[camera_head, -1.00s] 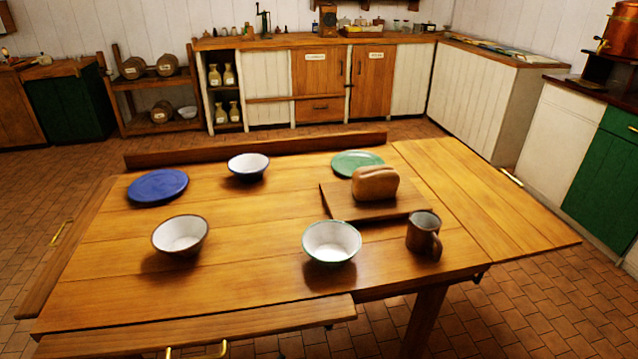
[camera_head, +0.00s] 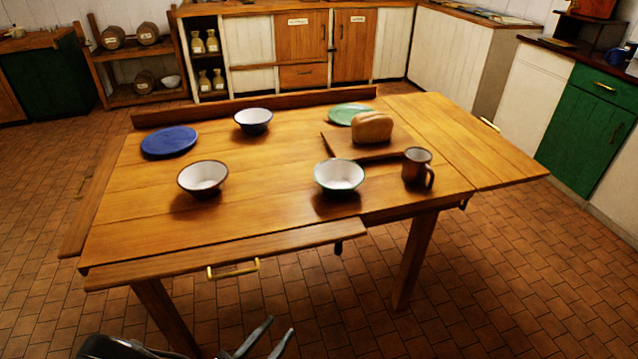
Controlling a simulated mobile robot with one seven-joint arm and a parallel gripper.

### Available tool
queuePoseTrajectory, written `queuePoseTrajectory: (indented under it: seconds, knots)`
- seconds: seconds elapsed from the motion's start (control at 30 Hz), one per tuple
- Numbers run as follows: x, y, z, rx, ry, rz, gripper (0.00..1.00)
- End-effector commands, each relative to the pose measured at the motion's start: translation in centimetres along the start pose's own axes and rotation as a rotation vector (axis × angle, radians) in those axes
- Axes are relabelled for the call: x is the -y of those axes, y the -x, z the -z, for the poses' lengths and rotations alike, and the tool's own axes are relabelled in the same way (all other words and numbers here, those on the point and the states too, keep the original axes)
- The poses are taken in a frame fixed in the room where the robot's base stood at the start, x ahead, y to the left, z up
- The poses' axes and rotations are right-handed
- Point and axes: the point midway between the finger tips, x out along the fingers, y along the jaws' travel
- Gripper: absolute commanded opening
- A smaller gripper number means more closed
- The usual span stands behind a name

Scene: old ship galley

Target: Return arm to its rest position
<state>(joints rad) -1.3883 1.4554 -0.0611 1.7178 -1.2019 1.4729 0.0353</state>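My gripper (camera_head: 280,327) is at the bottom edge of the head view, in front of the table's near side. Its two dark fingers stand apart with nothing seen between them, so it looks open and empty. Most of my arm is cut off by the frame. The wooden table (camera_head: 270,180) stands beyond the gripper, and the gripper appears apart from it.
On the table are three bowls (camera_head: 203,176), a blue plate (camera_head: 170,141), a green plate (camera_head: 350,113), a bread loaf (camera_head: 372,127) on a board (camera_head: 345,145), and a mug (camera_head: 416,168). A brass handle (camera_head: 233,269) sticks out in front. Floor at lower right is clear.

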Motion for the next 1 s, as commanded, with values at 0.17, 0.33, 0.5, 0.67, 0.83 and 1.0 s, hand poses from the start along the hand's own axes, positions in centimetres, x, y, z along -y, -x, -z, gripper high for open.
queuePoseTrajectory:
  seconds: [0.17, 0.33, 0.5, 0.67, 0.83, 1.0]
  knots:
    - [0.2, -2.2, -4.2, -0.074, -0.112, 0.183, 0.37]
    - [1.4, -4.5, -8.7, -0.158, -0.245, 0.387, 0.37]
    - [4.2, -7.2, -14.6, -0.274, -0.454, 0.660, 0.37]
    - [7.8, -9.0, -20.1, -0.387, -0.705, 0.918, 0.37]
    - [11.8, -9.8, -25.4, -0.491, -1.008, 1.149, 0.37]
    - [15.6, -9.7, -30.1, -0.572, -1.348, 1.323, 0.37]
